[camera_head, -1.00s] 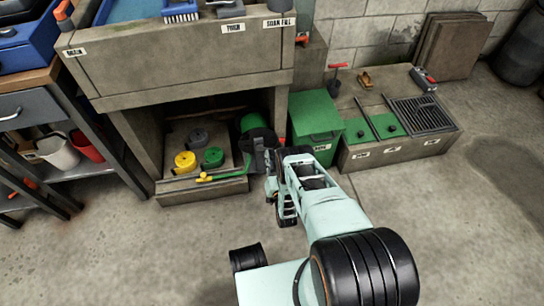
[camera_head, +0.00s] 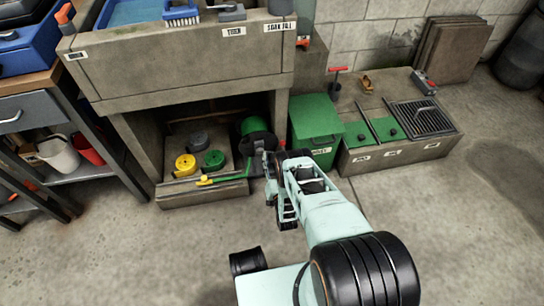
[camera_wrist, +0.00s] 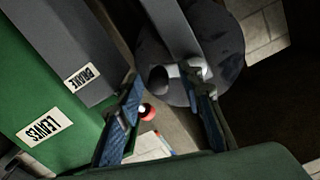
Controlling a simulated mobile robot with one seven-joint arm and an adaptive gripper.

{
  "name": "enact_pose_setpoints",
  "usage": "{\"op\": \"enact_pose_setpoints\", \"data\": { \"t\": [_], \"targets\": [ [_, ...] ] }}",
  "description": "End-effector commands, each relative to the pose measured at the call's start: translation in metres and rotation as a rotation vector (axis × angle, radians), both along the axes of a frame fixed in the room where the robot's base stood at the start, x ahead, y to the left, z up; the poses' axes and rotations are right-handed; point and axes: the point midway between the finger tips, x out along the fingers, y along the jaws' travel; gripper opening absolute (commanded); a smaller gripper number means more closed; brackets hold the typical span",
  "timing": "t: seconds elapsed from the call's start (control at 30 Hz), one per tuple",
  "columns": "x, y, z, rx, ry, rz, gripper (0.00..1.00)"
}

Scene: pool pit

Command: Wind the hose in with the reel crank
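The hose reel (camera_head: 252,127), a green drum with a dark round flange, sits in the recess under the stone basin. The flange (camera_wrist: 222,40) fills the upper middle of the wrist view. A light grey crank arm (camera_wrist: 177,28) crosses it, with a dark knob (camera_wrist: 158,78) near its lower end. My gripper (camera_head: 266,154) is at the front of the reel. In the wrist view my gripper (camera_wrist: 165,84) is open, its blue-padded fingers on either side of the knob; contact cannot be told. A green hose end (camera_head: 232,176) with a yellow nozzle (camera_head: 205,182) lies on the ledge.
A green bin (camera_head: 316,128) stands right of the reel. A grey post labelled BRAKE (camera_wrist: 85,50) and a red ball knob (camera_wrist: 147,111) are close to my fingers. Yellow (camera_head: 185,163) and green (camera_head: 214,158) round lids lie left. The front floor is mostly clear.

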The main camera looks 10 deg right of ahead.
Motion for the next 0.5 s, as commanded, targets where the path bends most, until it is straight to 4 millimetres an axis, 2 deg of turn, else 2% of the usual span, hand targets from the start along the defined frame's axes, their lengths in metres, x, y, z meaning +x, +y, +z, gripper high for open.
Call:
{"op": "enact_pose_setpoints", "data": {
  "t": [0.17, 0.5],
  "targets": [
    [0.001, 0.000, 0.014, 0.000, -0.001, 0.000, 0.35],
    [0.002, 0.000, 0.064, 0.000, -0.001, 0.000, 0.35]
  ]
}}
